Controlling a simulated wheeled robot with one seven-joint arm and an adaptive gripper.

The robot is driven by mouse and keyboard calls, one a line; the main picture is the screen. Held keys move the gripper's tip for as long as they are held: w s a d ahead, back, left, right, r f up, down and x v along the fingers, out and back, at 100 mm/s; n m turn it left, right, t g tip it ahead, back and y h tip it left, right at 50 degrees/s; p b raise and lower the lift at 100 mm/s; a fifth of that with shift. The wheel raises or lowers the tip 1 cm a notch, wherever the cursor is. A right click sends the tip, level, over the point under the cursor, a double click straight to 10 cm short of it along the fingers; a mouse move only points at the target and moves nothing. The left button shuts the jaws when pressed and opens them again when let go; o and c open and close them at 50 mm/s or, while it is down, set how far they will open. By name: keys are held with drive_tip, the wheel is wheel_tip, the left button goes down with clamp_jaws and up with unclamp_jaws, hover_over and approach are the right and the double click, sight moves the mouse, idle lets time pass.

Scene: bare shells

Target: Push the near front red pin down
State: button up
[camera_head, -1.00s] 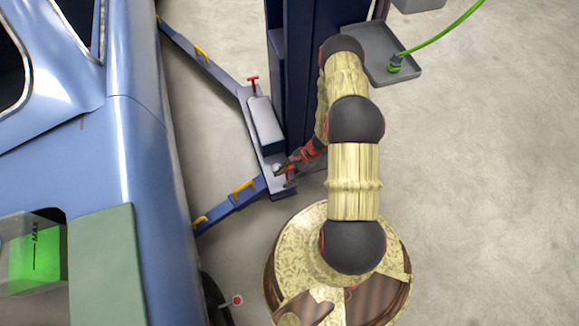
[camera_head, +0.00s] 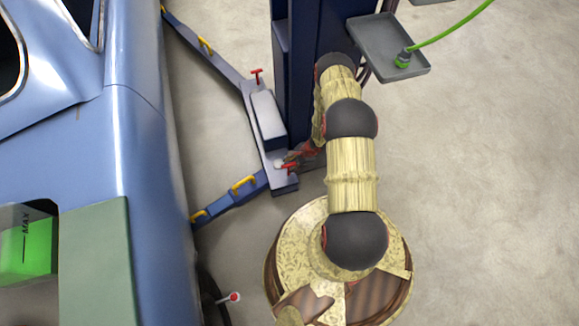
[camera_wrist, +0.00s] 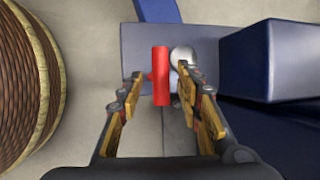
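The near front red pin (camera_head: 289,168) stands at the near end of the lift's arm carriage, close to the post foot. In the wrist view its red T-shaped handle (camera_wrist: 161,75) shows between my two fingers. My gripper (camera_wrist: 160,76) is open, with one finger on each side of the handle. The right finger is close to a round silvery bolt head (camera_wrist: 182,55). I cannot tell whether either finger touches the pin. In the head view my gripper (camera_head: 292,157) is small and partly overlaps the pin. A second red pin (camera_head: 257,76) stands farther along the carriage.
The blue lift post (camera_head: 312,60) rises just behind my gripper. A blue car (camera_head: 130,170) fills the left. Lift arms (camera_head: 225,200) with yellow handles reach toward it. A grey tray (camera_head: 375,40) with a green hose is at the upper right. Floor is clear right.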

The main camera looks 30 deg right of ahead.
drive_tip(key=shift+x, duration=0.9)
drive_tip(key=shift+c, duration=1.3)
clamp_jaws()
drive_tip(key=shift+w, duration=0.15)
